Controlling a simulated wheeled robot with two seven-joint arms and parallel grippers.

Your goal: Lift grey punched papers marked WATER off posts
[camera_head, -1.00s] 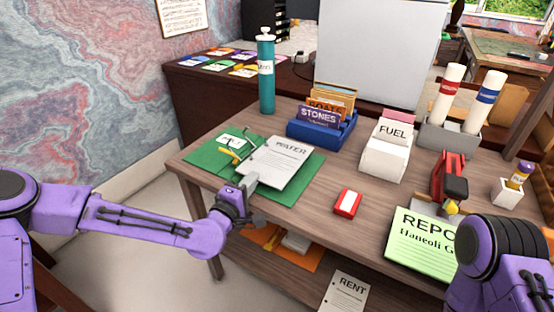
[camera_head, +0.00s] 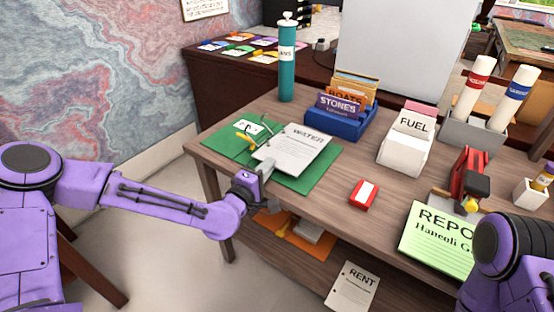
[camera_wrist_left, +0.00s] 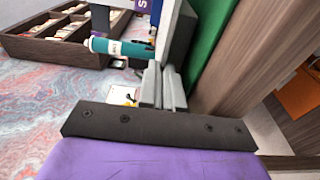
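The grey-white punched papers marked WATER (camera_head: 292,152) lie over the right part of an open green folder (camera_head: 322,172) at the desk's left end. Bent metal posts (camera_head: 263,134) show at the papers' left edge; whether the holes are around them is too small to tell. My left gripper (camera_head: 264,171) is at the papers' near left corner. In the left wrist view, its fingers (camera_wrist_left: 164,88) are close together on the pale sheet edge (camera_wrist_left: 178,40), with the green folder (camera_wrist_left: 212,45) beside it. My right arm shows at lower right, its gripper out of view.
A teal bottle (camera_head: 287,68) stands behind the folder. A blue card box (camera_head: 340,124), white FUEL holder (camera_head: 404,148) and red block (camera_head: 362,195) stand to the right. A green report (camera_head: 432,237) lies near the right arm. A lower shelf holds RENT papers (camera_head: 352,287).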

